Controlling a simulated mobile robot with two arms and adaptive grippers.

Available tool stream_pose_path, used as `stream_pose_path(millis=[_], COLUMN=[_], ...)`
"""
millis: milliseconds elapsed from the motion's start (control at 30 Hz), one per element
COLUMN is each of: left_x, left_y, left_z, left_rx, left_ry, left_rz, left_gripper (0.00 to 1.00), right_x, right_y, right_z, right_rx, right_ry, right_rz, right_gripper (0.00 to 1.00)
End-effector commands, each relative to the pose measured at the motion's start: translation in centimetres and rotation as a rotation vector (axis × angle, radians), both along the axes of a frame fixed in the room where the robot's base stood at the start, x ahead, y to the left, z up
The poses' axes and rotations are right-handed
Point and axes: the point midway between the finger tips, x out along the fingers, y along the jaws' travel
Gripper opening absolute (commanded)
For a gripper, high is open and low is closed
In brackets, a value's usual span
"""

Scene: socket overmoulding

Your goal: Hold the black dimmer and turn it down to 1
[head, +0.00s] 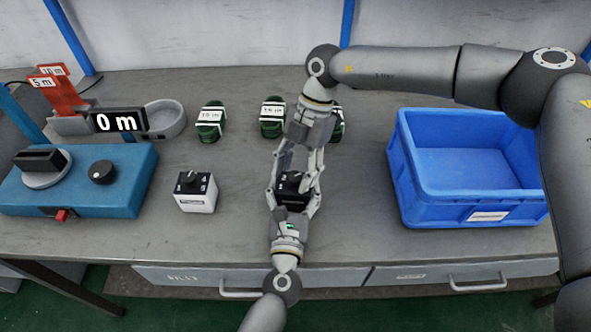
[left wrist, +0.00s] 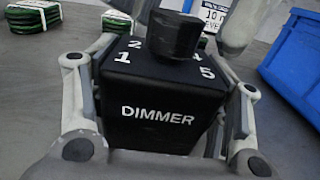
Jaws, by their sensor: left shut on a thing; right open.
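The black dimmer (head: 292,190) stands on the grey table, partly hidden by both grippers in the head view. In the left wrist view the black dimmer (left wrist: 155,115) shows "DIMMER" on its front, a round black knob (left wrist: 173,35) on top and the digits 1, 2, 4 and 5. I cannot read the knob's setting. My left gripper (head: 293,205) reaches in from the front, shut on the dimmer's sides. My right gripper (head: 296,177) comes down from behind, open, with its fingers near the dimmer's top. I cannot tell if it touches the knob.
A white box with a black knob (head: 196,193) stands left of the dimmer. Green coils (head: 210,120) lie behind, one partly hidden by my right arm. A blue machine (head: 125,180) with a "0 m" display (head: 117,122) is at the left. A blue crate (head: 420,212) stands right.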

Motion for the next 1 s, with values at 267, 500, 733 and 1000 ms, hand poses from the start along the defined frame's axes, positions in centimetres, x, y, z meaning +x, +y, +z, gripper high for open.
stream_pose_path(millis=[267, 500, 733, 1000], left_x=[0.0, 0.0, 0.0, 0.0], left_y=[0.01, 0.01, 0.01, 0.01], left_z=[0.0, 0.0, 0.0, 0.0], left_rx=[0.0, 0.0, 0.0, 0.0], left_ry=[0.0, 0.0, 0.0, 0.0], left_rz=[0.0, 0.0, 0.0, 0.0], left_gripper=[0.46, 0.46, 0.46, 0.46], right_x=[-0.14, -0.14, -0.13, -0.14], right_y=[0.13, 0.12, 0.13, 0.18], right_z=[-0.39, -0.37, -0.36, -0.38], right_rx=[0.0, 0.0, 0.0, 0.0], right_ry=[0.0, 0.0, 0.0, 0.0], right_rz=[0.001, 0.0, 0.001, 0.043], right_gripper=[0.51, 0.3, 0.05, 0.05])
